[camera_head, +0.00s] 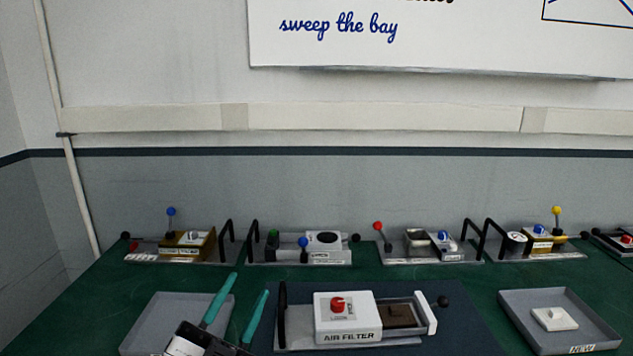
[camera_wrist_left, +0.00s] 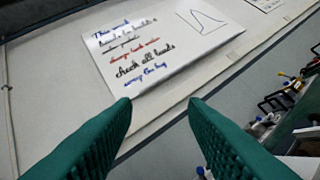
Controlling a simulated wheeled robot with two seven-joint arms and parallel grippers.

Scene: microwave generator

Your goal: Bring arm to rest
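My left gripper (camera_head: 240,300) comes in at the bottom of the head view, over the front of the green table between the left grey tray and the air filter unit. Its two teal fingers are spread apart with nothing between them. In the left wrist view the fingers (camera_wrist_left: 162,105) also stand apart and empty, with the wall and whiteboard beyond them. The air filter unit (camera_head: 347,335) is a white box with a red knob and a brown block beside it, on a dark mat. My right gripper is not in view.
The left grey tray (camera_head: 150,318) looks empty where visible. The right tray (camera_head: 515,310), labelled NEW, holds a white square piece (camera_head: 554,318). Several devices with levers line the table's back, including one with a yellow knob (camera_head: 556,211). A whiteboard (camera_head: 450,40) hangs above.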

